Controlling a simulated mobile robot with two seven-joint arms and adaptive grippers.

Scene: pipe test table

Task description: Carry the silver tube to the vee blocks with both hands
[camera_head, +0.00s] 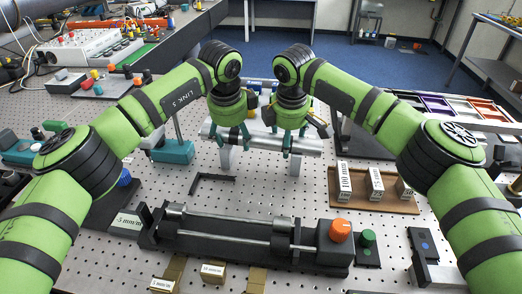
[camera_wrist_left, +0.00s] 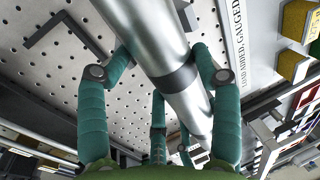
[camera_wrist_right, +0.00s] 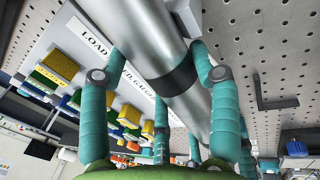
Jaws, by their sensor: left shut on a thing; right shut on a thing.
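The silver tube (camera_head: 312,146) lies crosswise at the middle back of the perforated table, roughly level. It fills the middle of the left wrist view (camera_wrist_left: 150,38) and the right wrist view (camera_wrist_right: 138,36), with a dark band around it. My left gripper (camera_head: 232,137) is shut around its left part. My right gripper (camera_head: 288,141) is shut around its right part. Two pale upright blocks, one left (camera_head: 228,158) and one right (camera_head: 295,164), show below the tube. They may be the vee blocks; I cannot tell whether the tube touches them.
A black slide fixture with an orange knob (camera_head: 341,230) lies in front. A wooden tray (camera_head: 400,205) with labelled gauge blocks stands right. A black angle piece (camera_head: 212,178) lies before the tube. A teal-based tool (camera_head: 174,151) stands left. Perforated table between these is bare.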

